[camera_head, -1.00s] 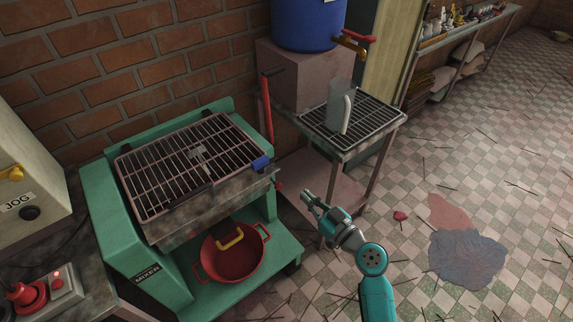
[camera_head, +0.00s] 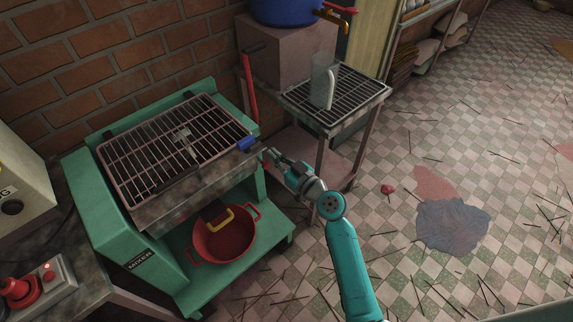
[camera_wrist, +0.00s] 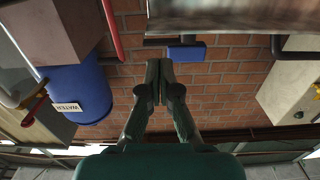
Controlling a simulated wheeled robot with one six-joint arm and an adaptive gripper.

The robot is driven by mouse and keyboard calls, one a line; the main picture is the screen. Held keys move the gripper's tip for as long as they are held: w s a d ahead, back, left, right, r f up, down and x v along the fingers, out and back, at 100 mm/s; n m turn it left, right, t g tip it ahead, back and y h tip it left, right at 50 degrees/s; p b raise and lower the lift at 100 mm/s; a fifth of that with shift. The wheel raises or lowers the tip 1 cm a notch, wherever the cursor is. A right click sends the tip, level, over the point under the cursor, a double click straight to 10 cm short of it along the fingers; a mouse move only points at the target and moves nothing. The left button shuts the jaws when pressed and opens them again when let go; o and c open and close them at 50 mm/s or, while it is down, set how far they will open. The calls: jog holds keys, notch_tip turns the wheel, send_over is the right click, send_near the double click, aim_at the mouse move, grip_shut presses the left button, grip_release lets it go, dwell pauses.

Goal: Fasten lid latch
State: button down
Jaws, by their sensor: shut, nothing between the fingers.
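The green mixer (camera_head: 100,222) stands at the left with its barred grille lid (camera_head: 140,160) lying flat over the top. A blue latch piece (camera_head: 247,144) sits at the lid's front right corner; it also shows in the wrist view (camera_wrist: 186,53). My gripper (camera_head: 267,153) is just right of the blue piece, with its fingers pointing toward the mixer. In the wrist view my gripper (camera_wrist: 158,66) has its fingers together and empty, beside and below the blue piece. I cannot tell whether they touch. The latch's exact position is too small to read.
A red pot (camera_head: 223,240) stands on the mixer's lower shelf. A red upright lever (camera_head: 249,88) rises behind the latch corner.

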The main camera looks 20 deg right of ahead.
aim_at(262, 139)
jog(key=shift+x, duration=2.6)
jog(key=shift+w+d, duration=0.2)
jog(key=shift+w, duration=0.25)
jog(key=shift+w+d, duration=0.1)
jog(key=shift+w, duration=1.55)
